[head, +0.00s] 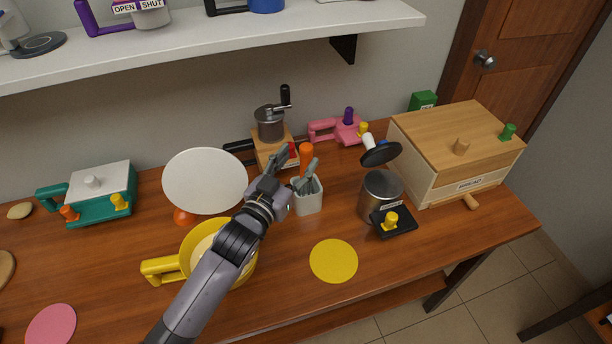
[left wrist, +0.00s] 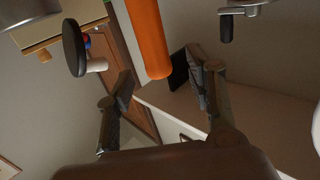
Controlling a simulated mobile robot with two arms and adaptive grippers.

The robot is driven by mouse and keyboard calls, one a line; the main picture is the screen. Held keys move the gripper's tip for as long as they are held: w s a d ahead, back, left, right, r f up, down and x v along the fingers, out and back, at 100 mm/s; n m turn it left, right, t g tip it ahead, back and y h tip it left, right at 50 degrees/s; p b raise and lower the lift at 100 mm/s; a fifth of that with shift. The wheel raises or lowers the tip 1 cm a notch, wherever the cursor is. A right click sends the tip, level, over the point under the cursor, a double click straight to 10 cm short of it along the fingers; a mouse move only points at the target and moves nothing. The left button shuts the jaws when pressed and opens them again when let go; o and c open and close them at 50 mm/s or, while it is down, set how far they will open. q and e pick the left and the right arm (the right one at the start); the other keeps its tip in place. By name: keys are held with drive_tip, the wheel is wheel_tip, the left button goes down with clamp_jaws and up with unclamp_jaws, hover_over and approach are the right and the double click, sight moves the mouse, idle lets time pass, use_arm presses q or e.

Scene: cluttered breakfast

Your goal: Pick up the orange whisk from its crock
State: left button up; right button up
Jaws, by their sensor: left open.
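The orange whisk (head: 306,155) stands in a small white crock (head: 309,203), with its orange handle upward. My left gripper (head: 296,167) is open at the crock, its fingers spread near the handle. In the left wrist view the orange handle (left wrist: 147,38) comes down from the top edge toward the gap between the open fingers of my left gripper (left wrist: 160,75). Contact between finger and handle cannot be made out. The whisk's lower part and some of the crock are hidden. My right gripper is not in view.
A grinder (head: 270,125) stands behind the crock and a metal canister (head: 380,196) to its right. A white disc (head: 205,180) and a yellow pan (head: 158,268) are to the left. A wooden box (head: 437,165) is at the right. A yellow disc (head: 334,261) lies in front.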

sight(303, 155)
use_arm(q)
drive_tip(key=p+x, duration=0.1)
drive_tip(key=x, duration=0.3)
drive_tip(key=shift+w+d, duration=0.15)
drive_tip(key=shift+d, duration=0.1)
drive_tip(key=shift+c, duration=0.5)
clamp_jaws()
